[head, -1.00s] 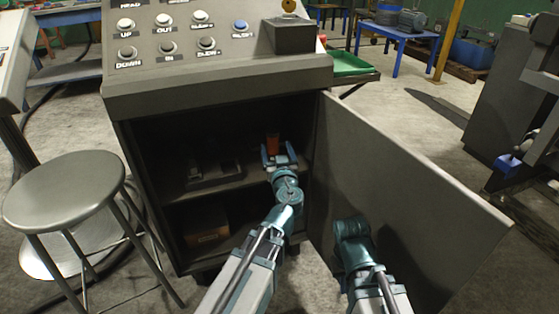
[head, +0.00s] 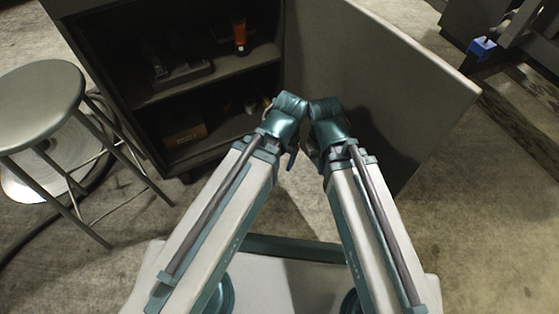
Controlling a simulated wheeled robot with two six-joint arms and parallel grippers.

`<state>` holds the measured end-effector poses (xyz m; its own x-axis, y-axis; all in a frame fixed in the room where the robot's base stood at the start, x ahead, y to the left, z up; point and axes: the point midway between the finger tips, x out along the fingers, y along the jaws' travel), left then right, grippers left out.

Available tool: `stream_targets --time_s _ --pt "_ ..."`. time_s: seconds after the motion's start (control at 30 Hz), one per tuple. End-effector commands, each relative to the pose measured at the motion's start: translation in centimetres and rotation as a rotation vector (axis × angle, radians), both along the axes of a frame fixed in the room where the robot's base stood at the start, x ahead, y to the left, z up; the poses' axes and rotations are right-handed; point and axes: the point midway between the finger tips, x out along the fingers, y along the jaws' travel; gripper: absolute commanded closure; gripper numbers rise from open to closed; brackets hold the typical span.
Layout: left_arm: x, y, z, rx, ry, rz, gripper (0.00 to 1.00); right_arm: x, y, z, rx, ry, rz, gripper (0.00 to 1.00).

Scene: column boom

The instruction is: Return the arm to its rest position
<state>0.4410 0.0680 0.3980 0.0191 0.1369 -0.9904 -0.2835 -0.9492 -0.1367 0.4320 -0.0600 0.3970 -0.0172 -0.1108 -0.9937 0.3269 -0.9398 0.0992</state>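My two arms reach forward from the bottom of the head view and their wrists nearly meet in front of the cabinet.
The open cabinet door (head: 375,75) stands close behind my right wrist. The cabinet's upper shelf (head: 215,78) holds dark items, and a brown box (head: 186,134) sits below. A metal stool (head: 40,105) stands at the left.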

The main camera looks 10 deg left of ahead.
Motion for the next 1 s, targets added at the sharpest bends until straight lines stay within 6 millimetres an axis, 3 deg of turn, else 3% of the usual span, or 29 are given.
stream_targets --time_s 0.1,0.37,0.57,0.77,1.0 --pt "-0.9 -0.7 -0.1 -0.026 0.042 -0.04 0.19 0.0 0.0 0.0 0.0 0.0 0.0 1.0" --pt "-1.0 -0.7 0.0 -0.028 0.044 -0.043 0.19 0.0 0.0 0.0 0.0 0.0 0.0 1.0" --pt "-0.9 -0.7 1.4 -0.027 0.043 -0.043 0.19 0.0 0.0 1.5 0.0 0.0 0.001 1.0" --pt "-0.9 -0.7 5.9 -0.026 0.044 -0.047 0.19 0.0 0.0 6.0 -0.001 0.001 0.006 1.0" --pt "-1.0 -0.6 13.7 -0.023 0.045 -0.054 0.19 0.0 -0.1 13.8 -0.003 0.004 0.014 1.0"
